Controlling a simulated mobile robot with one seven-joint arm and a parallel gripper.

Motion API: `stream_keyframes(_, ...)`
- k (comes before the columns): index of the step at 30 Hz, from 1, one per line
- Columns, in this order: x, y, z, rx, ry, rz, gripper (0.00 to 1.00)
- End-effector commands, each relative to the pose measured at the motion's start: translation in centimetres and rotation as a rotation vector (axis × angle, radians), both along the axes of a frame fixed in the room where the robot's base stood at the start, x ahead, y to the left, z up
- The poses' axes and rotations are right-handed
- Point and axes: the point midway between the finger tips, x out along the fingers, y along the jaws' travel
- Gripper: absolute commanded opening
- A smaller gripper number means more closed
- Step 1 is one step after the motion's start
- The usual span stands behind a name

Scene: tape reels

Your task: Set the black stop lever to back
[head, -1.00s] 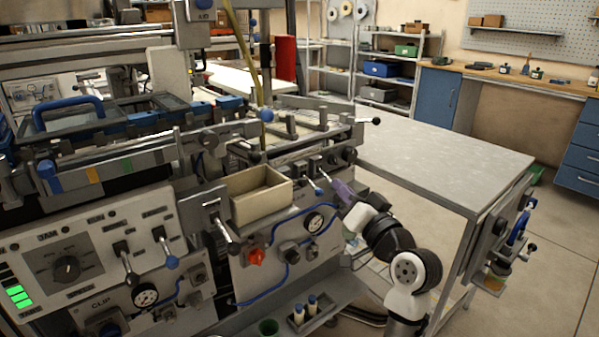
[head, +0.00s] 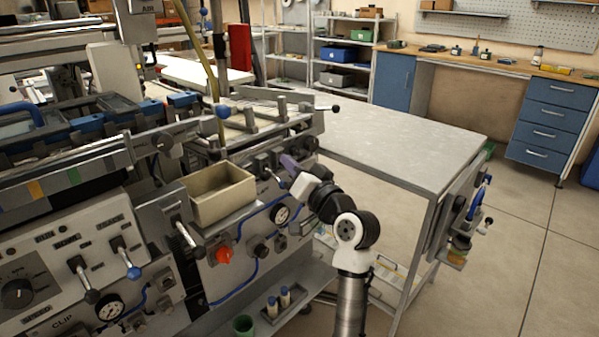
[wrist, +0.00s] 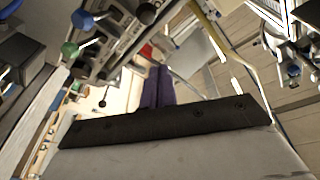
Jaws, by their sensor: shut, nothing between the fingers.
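My gripper (head: 290,164) has purple fingers, closed together and empty. It is at the upper right part of the machine's front, close to small levers (head: 270,174) on that panel; I cannot tell whether it touches one. The fingers also show in the wrist view (wrist: 158,86). A black ball-ended lever (head: 335,108) sticks out at the machine's far right corner. I cannot tell which is the stop lever. In the wrist view a black ball knob (wrist: 102,103) lies left of the fingers, apart from them.
A tan open box (head: 222,195) sits on the machine's front, left of my gripper. A grey table (head: 400,140) stands right of the machine. The floor at the right is free.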

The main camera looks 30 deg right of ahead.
Motion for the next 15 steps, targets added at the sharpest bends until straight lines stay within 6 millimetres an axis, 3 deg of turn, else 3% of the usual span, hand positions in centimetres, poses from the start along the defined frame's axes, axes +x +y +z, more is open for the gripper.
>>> stream_keyframes(6,4.6,0.8,1.0,-0.001,0.001,0.001,0.00)
stream_keyframes(9,3.7,1.5,-0.8,0.003,0.002,-0.002,0.00)
stream_keyframes(15,3.2,2.4,-2.3,0.001,0.001,-0.001,0.00)
